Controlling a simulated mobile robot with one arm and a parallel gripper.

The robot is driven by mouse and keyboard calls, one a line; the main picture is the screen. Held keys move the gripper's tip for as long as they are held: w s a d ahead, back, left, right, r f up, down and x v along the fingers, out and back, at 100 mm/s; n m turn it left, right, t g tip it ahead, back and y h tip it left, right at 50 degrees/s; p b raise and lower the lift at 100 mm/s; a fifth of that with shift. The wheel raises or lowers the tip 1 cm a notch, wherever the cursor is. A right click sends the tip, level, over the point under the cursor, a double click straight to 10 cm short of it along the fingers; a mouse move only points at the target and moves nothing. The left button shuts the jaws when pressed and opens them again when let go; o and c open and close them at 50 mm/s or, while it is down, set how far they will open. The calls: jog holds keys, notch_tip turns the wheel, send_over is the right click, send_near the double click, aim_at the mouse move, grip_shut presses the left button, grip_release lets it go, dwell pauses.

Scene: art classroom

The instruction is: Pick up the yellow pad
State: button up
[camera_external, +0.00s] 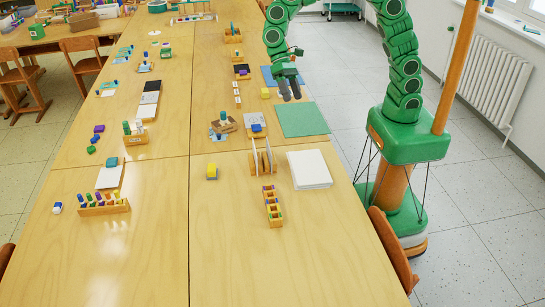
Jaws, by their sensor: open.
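My gripper (290,90) hangs low over the right side of the long wooden table, fingers pointing down and apart, with nothing seen between them. A small yellow block-like thing (265,93) lies on the table just left of the fingers, apart from them.
A blue mat (269,76) and green mat (302,119) lie by my gripper. White paper (309,169), a wooden rack (263,160) and a block holder (272,207) stand nearer the camera. The table's front middle is bare. A chair (393,248) stands at the right edge.

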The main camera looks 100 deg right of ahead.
jog(key=w+f+m+y, duration=0.25)
jog(key=w+f, duration=0.25)
jog(key=w, duration=0.6)
jog(key=m+t+y, duration=0.4)
jog(key=m, duration=0.5)
send_near(211, 166)
jog(key=shift+n+h, duration=0.25)
jog(key=x, duration=0.2)
jog(key=r+x, duration=0.1)
jog(key=x, duration=0.1)
jog(key=shift+a+f, duration=0.1)
jog(key=shift+a, duration=0.35)
jog(key=shift+f+x, duration=0.2)
jog(key=shift+x, duration=1.8)
jog(key=shift+f+x, duration=0.2)
jog(key=shift+x, duration=1.75)
jog(key=shift+d, duration=0.15)
jog(key=shift+c, duration=0.2)
jog(key=c, duration=0.9)
jog(key=shift+r, duration=0.1)
